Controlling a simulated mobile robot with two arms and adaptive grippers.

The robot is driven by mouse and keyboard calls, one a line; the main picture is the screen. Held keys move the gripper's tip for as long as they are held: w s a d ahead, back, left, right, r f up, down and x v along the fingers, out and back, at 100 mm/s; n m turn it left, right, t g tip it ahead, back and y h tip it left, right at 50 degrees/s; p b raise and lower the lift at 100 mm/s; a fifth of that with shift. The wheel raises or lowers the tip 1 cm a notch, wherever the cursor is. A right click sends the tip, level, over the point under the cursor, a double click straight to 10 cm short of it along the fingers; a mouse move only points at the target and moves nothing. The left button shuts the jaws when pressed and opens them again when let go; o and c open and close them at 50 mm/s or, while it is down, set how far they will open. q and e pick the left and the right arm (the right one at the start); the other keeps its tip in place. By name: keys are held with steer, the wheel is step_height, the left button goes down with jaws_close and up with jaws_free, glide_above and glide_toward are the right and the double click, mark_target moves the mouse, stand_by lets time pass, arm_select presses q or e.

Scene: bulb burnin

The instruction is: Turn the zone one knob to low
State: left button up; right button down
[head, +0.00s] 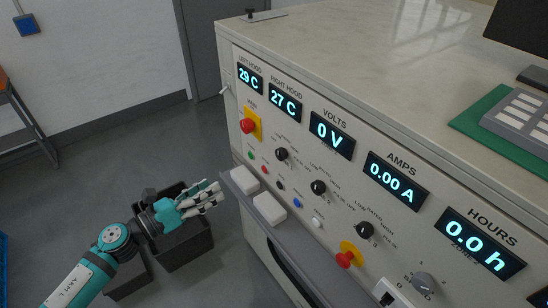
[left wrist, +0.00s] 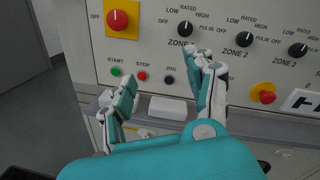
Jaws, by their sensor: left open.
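The zone one knob (head: 282,154) is a round black knob, the leftmost of the row on the cream panel. It also shows in the left wrist view (left wrist: 185,28), with OFF, LOW, RATED, HIGH and PULSE around it; its pointer is too small to read surely. My left gripper (head: 214,193) is open and empty, left of and below the knob, clear of the panel. In the left wrist view its fingers (left wrist: 160,85) spread in front of the panel below the knob, and one fingertip partly covers the ZONE label. My right gripper is not in view.
The zone 2 knob (head: 319,187) and zone 3 knob (head: 364,231) lie to the right. A grey ledge with white blocks (head: 269,208) juts out below. A dark bin (head: 187,243) stands on the floor.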

mark_target(278, 155)
arm_select(q)
steer(key=s+d+r+m+g+h, duration=0.1)
steer(key=s+d+r+m, duration=0.1)
steer(key=d+r+m, duration=0.15)
steer(key=shift+m, duration=0.25)
steer(key=p+x, duration=0.3)
steer(key=x, duration=1.2)
steer(key=shift+w+d+f+p, duration=0.15)
steer(key=shift+w+p, duration=0.1)
steer(key=shift+p, duration=0.15)
steer(key=shift+w+d, duration=0.25)
steer(key=shift+d, duration=0.05)
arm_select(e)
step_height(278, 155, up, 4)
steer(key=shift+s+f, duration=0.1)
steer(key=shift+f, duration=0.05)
arm_select(q)
jaws_close()
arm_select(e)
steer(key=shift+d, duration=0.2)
